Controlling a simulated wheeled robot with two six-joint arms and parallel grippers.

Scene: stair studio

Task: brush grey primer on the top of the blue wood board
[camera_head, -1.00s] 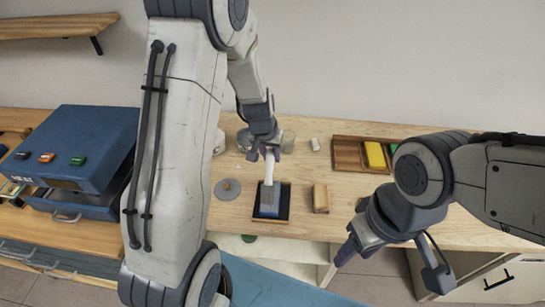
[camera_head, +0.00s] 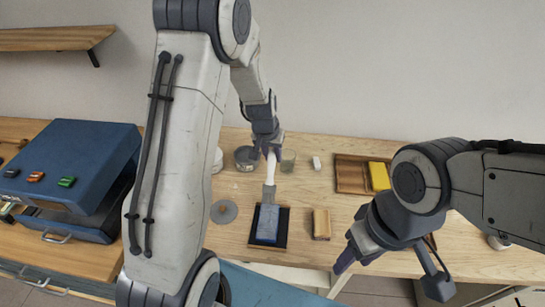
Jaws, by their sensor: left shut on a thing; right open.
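The blue wood board (camera_head: 267,222) lies on a black tray or mat (camera_head: 284,228) at the front of the table. Its top looks blue-grey; I cannot tell how much of it is primer. My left gripper (camera_head: 268,151) is shut on the white handle of a brush (camera_head: 271,170). The brush points down toward the front, its grey head at the board's far end; I cannot tell whether it touches. A grey can (camera_head: 246,158) stands left of the gripper. My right gripper (camera_head: 345,258) is open and empty, in front of the table at the right.
A round grey lid (camera_head: 224,211) lies left of the board and a wooden block (camera_head: 321,224) right of it. A glass jar (camera_head: 288,161) and a small white thing (camera_head: 316,162) stand behind. A wooden tray (camera_head: 350,176) holds a yellow block (camera_head: 378,176). A blue case (camera_head: 80,165) stands left.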

